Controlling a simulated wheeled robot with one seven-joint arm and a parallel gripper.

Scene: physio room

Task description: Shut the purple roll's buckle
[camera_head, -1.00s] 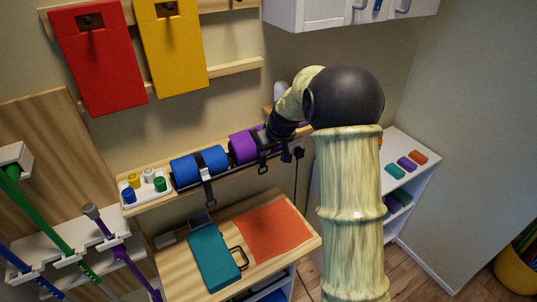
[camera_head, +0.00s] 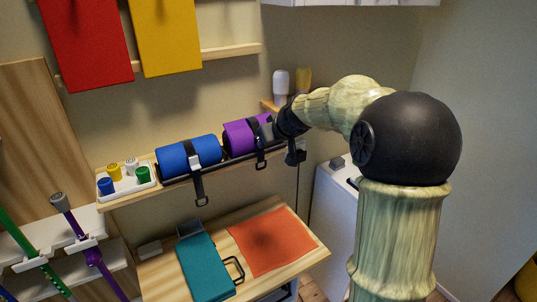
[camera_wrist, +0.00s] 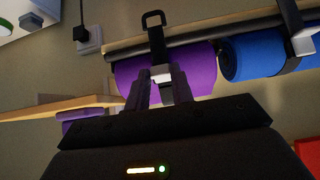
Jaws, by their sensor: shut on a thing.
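The purple roll (camera_head: 238,139) lies on the wall shelf, right of the blue roll. A dark strap (camera_head: 260,158) goes around it, and its end hangs below the shelf edge. In the wrist view the purple roll (camera_wrist: 200,67) is behind my fingers, and the strap end with its loop (camera_wrist: 153,18) points up in the picture. My gripper (camera_wrist: 161,86) is shut on the pale buckle (camera_wrist: 161,73) at the strap, against the roll's face. In the head view my wrist hides part of the roll's right end. I cannot tell how far the buckle is closed.
The blue roll (camera_head: 186,158) with its own strap lies close beside the purple one. A white tray of small coloured pots (camera_head: 129,188) stands at the shelf's left end. Below is a wooden table (camera_head: 265,288) with a teal case (camera_head: 206,268) and an orange mat (camera_head: 268,241).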

